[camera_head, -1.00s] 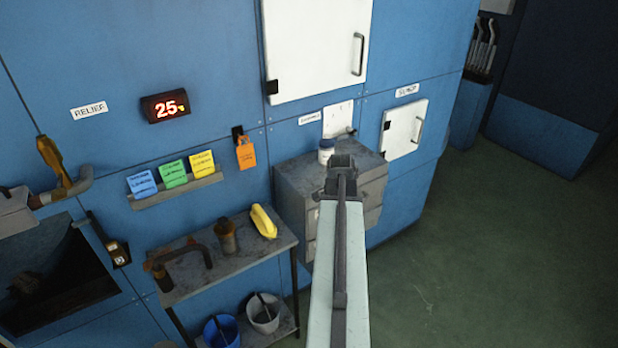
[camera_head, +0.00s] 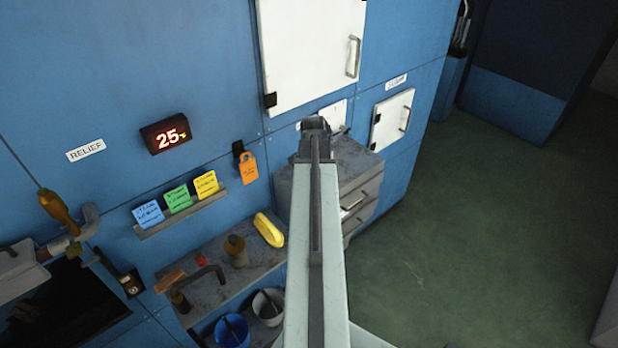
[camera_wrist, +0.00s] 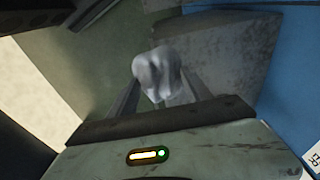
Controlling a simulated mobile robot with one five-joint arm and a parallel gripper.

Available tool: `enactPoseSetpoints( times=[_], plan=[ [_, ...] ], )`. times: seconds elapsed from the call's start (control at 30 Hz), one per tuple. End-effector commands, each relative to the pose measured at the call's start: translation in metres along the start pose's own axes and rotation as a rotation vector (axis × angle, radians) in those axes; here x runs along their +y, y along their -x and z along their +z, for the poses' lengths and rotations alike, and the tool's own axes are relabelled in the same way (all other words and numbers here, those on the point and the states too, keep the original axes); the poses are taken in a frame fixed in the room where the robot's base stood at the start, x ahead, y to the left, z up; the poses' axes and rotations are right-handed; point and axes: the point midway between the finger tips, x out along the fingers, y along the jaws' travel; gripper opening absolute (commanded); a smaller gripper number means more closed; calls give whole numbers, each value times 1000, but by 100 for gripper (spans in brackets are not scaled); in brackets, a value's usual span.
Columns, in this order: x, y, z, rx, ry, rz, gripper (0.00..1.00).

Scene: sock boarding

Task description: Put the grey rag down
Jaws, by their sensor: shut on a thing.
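The grey rag (camera_wrist: 158,72) is a bunched, pale grey lump between the fingers of my gripper (camera_wrist: 158,88) in the wrist view. The gripper is shut on it. In the head view my gripper (camera_head: 315,128) is in front of the grey drawer cabinet (camera_head: 362,190), hiding part of its top. The rag cannot be made out in the head view. How far the rag is above any surface cannot be told.
Blue (camera_head: 232,331) and grey (camera_head: 268,306) buckets stand below. Green floor (camera_head: 450,230) is clear on the right.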

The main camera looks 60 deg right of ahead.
Motion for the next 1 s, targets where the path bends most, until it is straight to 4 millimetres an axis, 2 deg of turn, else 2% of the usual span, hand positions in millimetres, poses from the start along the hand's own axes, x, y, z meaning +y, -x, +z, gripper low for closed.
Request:
enactPoseSetpoints(
  times=[0.03, 0.1, 0.2, 0.3, 0.57, 0.63, 0.8, 0.87, 1.0],
  plan=[
    [-19, -5, -10, 0, 0, 0, 25],
    [-39, -8, -19, 0, -4, 1, 25],
    [-63, -11, -28, 0, -7, 1, 25],
    [-78, -13, -35, 0, -11, 2, 25],
    [-86, -14, -38, 0, -15, 2, 25],
    [-94, -15, -41, 0, -14, 2, 25],
    [-92, -50, -36, 0, -15, 2, 25],
    [-92, -54, -35, 0, -15, 2, 25],
    [-92, -50, -36, 0, -15, 2, 25]
  ],
)
